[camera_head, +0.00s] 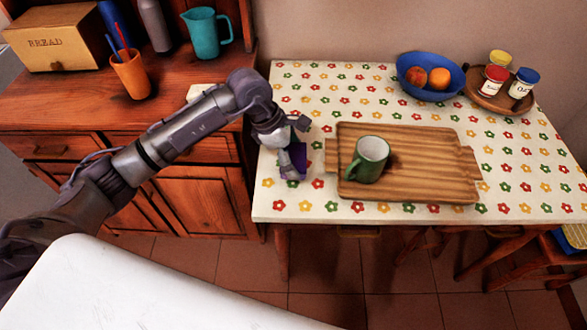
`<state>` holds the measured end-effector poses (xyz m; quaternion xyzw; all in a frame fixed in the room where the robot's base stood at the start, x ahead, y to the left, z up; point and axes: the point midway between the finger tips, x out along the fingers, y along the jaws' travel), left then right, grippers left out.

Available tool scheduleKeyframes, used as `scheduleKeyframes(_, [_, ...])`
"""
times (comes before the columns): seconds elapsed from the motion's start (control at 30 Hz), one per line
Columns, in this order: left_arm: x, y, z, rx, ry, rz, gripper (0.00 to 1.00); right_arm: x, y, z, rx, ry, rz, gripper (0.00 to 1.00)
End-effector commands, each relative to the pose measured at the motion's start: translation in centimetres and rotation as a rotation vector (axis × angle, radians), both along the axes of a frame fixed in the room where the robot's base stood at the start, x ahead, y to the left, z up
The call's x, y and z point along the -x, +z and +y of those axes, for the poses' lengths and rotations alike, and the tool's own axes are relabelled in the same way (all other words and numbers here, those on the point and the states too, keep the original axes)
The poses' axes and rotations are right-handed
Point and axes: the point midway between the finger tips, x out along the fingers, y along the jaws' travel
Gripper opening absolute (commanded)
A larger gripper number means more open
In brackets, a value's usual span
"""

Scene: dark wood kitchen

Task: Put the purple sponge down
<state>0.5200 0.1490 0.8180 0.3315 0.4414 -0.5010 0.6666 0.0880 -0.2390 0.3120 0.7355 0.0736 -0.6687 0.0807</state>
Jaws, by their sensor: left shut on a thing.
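The purple sponge (287,169) is at the left side of the table with the flowered cloth (305,208), partly hidden by my left gripper. My left gripper (293,160) is shut on it, just left of the wooden tray. The sponge is at or very close to the cloth; I cannot tell whether it touches. My right gripper is not in view.
The wooden tray (430,185) holds a green mug (371,160). A blue bowl of fruit (409,87) and a round board with jars (481,99) stand at the back right. The cloth's front left corner is clear. A wooden cabinet (190,195) stands left.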

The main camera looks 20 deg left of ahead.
Motion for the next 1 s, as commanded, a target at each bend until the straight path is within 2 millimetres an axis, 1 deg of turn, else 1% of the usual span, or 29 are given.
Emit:
scheduleKeyframes(0.03, [0.1,-1.5,0.0,0.001,0.000,0.003,0.64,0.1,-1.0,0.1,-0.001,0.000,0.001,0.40])
scheduleKeyframes(0.1, [0.1,-2.8,0.0,0.000,-0.001,0.002,0.64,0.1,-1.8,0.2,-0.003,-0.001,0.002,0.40])
scheduleKeyframes(0.17, [0.1,-3.6,0.0,0.000,-0.001,0.002,0.64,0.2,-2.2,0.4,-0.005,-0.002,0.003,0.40])
scheduleKeyframes(0.23, [0.0,-3.8,0.0,-0.001,0.000,0.001,0.64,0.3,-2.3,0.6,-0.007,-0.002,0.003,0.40])
scheduleKeyframes(0.43, [0.0,-3.6,0.0,-0.001,-0.001,0.001,0.64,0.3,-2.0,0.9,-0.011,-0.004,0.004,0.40])
scheduleKeyframes(0.57, [0.0,-4.0,0.0,-0.002,-0.001,0.001,0.64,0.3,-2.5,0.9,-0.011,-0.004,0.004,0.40])
scheduleKeyframes(0.6, [0.0,-3.9,0.0,-0.002,-0.001,0.001,0.95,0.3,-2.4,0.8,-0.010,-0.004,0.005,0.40])
scheduleKeyframes(0.63, [0.0,-3.8,0.0,-0.002,-0.001,0.001,1.00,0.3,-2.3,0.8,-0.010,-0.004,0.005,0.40])
scheduleKeyframes(1.0, [0.0,-3.6,0.0,-0.001,-0.001,0.001,1.00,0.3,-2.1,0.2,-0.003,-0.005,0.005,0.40])
